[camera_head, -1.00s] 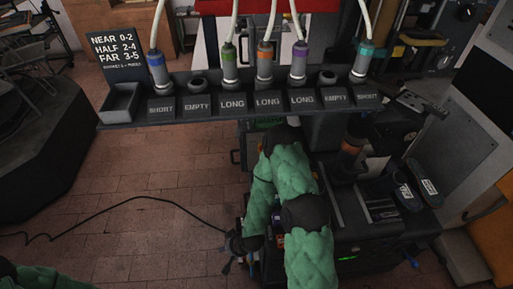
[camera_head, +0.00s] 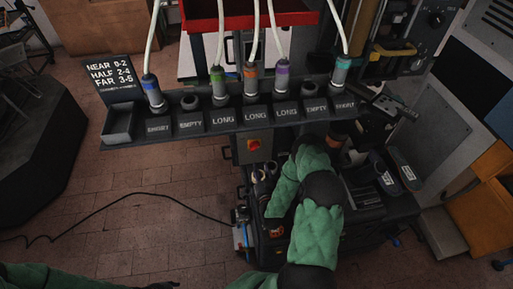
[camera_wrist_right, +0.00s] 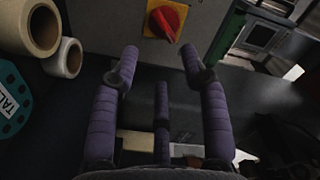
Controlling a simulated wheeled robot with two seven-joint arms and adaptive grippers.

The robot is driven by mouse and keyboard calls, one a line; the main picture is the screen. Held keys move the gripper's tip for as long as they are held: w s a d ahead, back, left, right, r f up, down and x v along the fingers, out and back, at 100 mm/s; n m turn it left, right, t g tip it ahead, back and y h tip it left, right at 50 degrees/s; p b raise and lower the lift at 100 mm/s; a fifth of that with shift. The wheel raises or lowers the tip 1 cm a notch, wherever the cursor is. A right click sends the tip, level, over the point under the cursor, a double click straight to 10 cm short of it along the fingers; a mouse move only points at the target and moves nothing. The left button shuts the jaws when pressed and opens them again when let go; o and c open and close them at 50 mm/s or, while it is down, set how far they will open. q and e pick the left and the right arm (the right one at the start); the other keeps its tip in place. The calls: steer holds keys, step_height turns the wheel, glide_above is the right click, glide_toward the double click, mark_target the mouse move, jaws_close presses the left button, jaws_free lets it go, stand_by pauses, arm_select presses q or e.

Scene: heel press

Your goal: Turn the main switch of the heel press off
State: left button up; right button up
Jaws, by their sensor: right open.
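The main switch (camera_head: 253,145) is a red rotary knob on a yellow plate, on the front of a grey box below the label shelf. In the right wrist view the red knob (camera_wrist_right: 165,22) is at the top, its handle slanted. My right gripper (camera_wrist_right: 160,66) has its purple padded fingers spread, with nothing between them. It is below the switch in that picture and apart from it. In the head view my arm mostly hides this gripper. My left gripper (camera_head: 163,286) is a dark shape at the bottom edge, largely cut off.
Tape rolls (camera_wrist_right: 42,27) stand left of the right gripper in the wrist view. The label shelf (camera_head: 235,121) with several hoses overhangs the switch. Shoe soles (camera_head: 405,170) lie at the right. A black cable (camera_head: 120,194) crosses the open brick floor.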

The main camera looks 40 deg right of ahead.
mark_target(255, 147)
steer(key=b+x, duration=0.1)
steer(key=x, duration=0.9)
steer(key=shift+w+d+r+b, duration=0.2)
steer(key=shift+w+d+b, duration=0.05)
steer(key=shift+d+b, duration=0.15)
jaws_close()
